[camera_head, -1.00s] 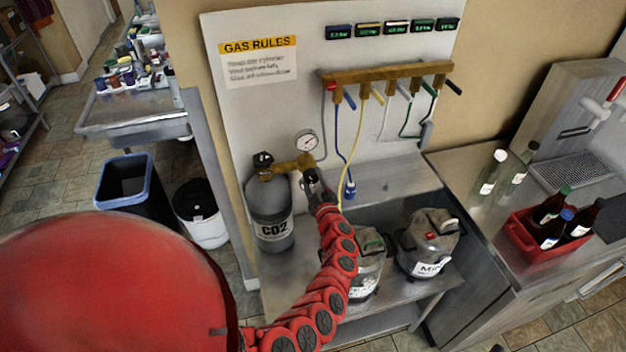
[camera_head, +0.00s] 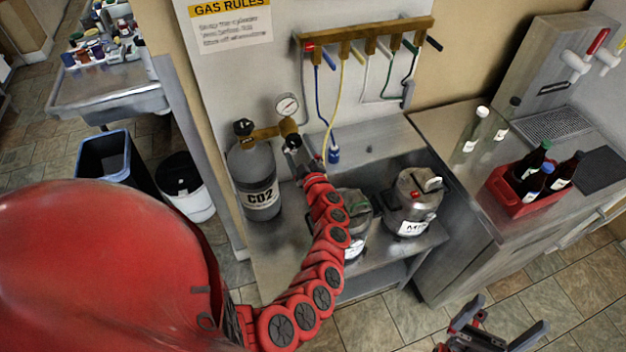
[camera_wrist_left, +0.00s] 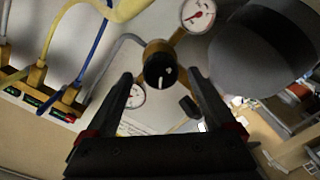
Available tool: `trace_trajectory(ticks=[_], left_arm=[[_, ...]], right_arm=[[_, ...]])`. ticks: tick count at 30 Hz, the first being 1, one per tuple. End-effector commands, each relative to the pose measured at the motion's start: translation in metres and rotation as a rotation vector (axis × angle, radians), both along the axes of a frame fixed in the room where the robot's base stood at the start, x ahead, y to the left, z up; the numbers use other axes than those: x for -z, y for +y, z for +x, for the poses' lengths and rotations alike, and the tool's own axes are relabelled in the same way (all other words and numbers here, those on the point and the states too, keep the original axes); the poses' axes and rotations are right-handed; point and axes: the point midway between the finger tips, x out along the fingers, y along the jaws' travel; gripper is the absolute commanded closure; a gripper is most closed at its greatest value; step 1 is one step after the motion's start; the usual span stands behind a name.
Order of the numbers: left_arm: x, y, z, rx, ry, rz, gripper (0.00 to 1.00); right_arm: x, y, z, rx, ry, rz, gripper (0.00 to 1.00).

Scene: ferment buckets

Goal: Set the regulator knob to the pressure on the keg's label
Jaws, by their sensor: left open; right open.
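The brass regulator (camera_head: 264,134) sits on top of the grey CO2 cylinder (camera_head: 253,177), with a round gauge (camera_head: 287,106) above it. In the left wrist view the black regulator knob (camera_wrist_left: 159,71) with a white mark lies between the spread fingertips of my left gripper (camera_wrist_left: 160,85), apparently untouched. Two metal kegs stand on the shelf: the right keg (camera_head: 410,203) has a white label too small to read, and the left keg (camera_head: 357,235) is partly behind my arm. My right gripper (camera_head: 490,325) is open and empty at bottom right.
A blue connector (camera_head: 334,154) dangles just right of my left gripper. A red crate (camera_head: 520,203) of bottles stands on the right counter. The floor below the counter is clear.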

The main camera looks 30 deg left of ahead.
Motion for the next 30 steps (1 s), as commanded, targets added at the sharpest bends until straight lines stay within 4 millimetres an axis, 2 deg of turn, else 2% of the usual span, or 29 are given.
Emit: trace_trajectory(ticks=[3,18,24,30], left_arm=[[0.006,-0.017,-0.014,0.001,0.0,-0.005,0.11],[0.003,-0.098,-0.081,0.001,0.003,-0.002,0.11],[-0.001,-0.114,-0.093,0.0,0.002,0.0,0.11],[-0.002,-0.116,-0.096,-0.001,0.003,0.0,0.11]], right_arm=[[0.011,0.0,0.0,0.0,0.0,0.0,0.0],[0.049,0.0,0.0,0.0,0.0,0.0,0.0],[0.053,0.0,0.0,0.0,0.0,0.0,0.0],[0.053,0.0,0.0,0.0,0.0,0.0,0.0]])
